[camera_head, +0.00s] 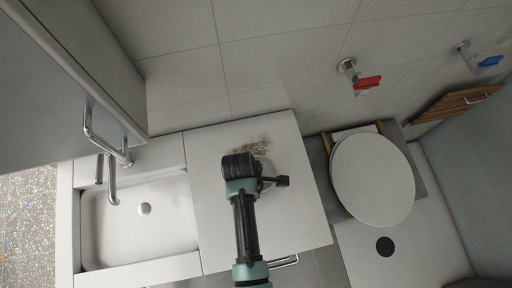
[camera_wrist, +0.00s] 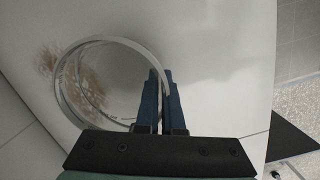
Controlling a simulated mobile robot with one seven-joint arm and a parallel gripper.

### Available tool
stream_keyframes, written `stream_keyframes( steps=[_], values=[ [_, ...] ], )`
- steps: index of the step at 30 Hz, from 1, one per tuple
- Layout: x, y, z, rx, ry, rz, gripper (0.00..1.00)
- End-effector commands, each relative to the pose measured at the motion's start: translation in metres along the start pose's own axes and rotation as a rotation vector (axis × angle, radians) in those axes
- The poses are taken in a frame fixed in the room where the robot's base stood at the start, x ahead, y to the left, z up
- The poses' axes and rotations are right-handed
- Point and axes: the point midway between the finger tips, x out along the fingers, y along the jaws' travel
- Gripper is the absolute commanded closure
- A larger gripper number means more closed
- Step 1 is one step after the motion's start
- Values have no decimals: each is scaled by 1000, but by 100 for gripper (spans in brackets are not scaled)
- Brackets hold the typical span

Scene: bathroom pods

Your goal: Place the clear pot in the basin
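The clear pot (camera_wrist: 80,98) is a round see-through vessel with a pale rim, seen from above in the wrist view. My gripper (camera_wrist: 162,75) has its two dark blue fingers close together on the right side of the rim, one inside and one outside, pinching the wall. In the head view, my gripper's body covers most of the pot, above the white counter (camera_head: 215,232). I cannot tell whether the pot touches the counter. The white rectangular basin (camera_head: 165,222) is empty, with a round drain, left of my gripper.
A chrome faucet (camera_head: 112,182) reaches over the basin's left side. A grey cabinet (camera_head: 60,75) with a bar handle hangs at upper left. Brown speckled marks (camera_head: 258,146) show on the counter by the wall. A toilet (camera_head: 373,180) stands at the right.

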Motion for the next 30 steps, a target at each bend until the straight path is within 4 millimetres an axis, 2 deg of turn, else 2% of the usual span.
stream_keyframes(
  steps=[4, 16, 21, 30],
  values=[
    [13, 0, -3, -1, 1, 1, 100],
    [19, 0, -4, 1, 1, 2, 100],
    [18, 0, -3, 0, 0, 1, 67],
    [17, 0, -3, 0, 0, 1, 66]
  ],
)
